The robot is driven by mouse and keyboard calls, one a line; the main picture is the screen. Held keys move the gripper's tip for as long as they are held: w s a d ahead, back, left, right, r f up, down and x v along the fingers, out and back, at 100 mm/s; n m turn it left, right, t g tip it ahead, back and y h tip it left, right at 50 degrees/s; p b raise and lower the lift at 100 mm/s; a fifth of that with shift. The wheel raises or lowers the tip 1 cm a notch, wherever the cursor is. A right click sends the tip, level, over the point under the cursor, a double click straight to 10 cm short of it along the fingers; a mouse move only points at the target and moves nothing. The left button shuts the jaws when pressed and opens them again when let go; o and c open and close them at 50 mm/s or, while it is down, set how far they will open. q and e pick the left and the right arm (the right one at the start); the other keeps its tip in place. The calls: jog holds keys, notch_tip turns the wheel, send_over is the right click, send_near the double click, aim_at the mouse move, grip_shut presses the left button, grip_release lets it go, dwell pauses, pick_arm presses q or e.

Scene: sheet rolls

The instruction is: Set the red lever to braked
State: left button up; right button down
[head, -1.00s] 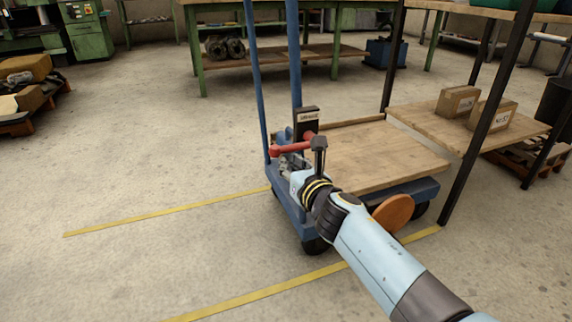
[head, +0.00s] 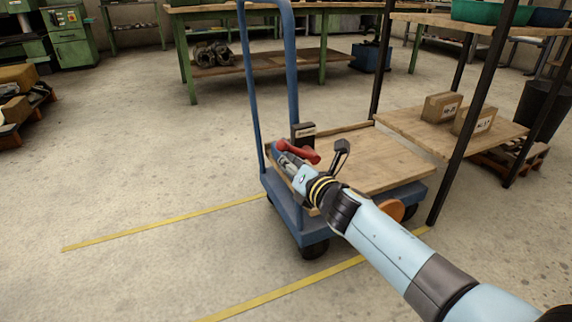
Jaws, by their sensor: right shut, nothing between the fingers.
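The red lever (head: 300,153) is on the blue cart (head: 420,191), just in front of a small dark labelled plate (head: 302,132) at the cart's handle end. The lever slopes down to the right in the picture. My right gripper (head: 284,158) comes in from the lower right and is shut and empty. Its fingertips are right by the lever's left part; I cannot tell whether they touch it. The label's wording is too small to read. My left gripper is not in view.
The cart has a wooden deck (head: 385,165) and a tall blue handle (head: 252,90). A dark-legged shelf with boxes (head: 440,107) stands close on the right. Yellow floor lines (head: 160,226) run beside the cart. The floor to the left is clear.

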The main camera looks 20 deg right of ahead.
pick_arm(q)
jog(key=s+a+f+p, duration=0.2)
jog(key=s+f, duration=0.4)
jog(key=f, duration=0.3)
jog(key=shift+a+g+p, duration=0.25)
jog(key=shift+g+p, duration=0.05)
jog(key=shift+p, duration=0.35)
pick_arm(e)
jog(key=d+r+m+y, duration=0.1)
jog(key=d+r+m, duration=0.2)
jog(key=r+m, duration=0.2)
jog(key=shift+d+m+t, duration=0.25)
jog(key=shift+m+t, duration=0.15)
jog(key=shift+m, duration=0.6)
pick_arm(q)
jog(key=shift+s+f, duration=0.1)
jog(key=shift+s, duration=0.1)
pick_arm(e)
jog(key=shift+w+f, duration=0.1)
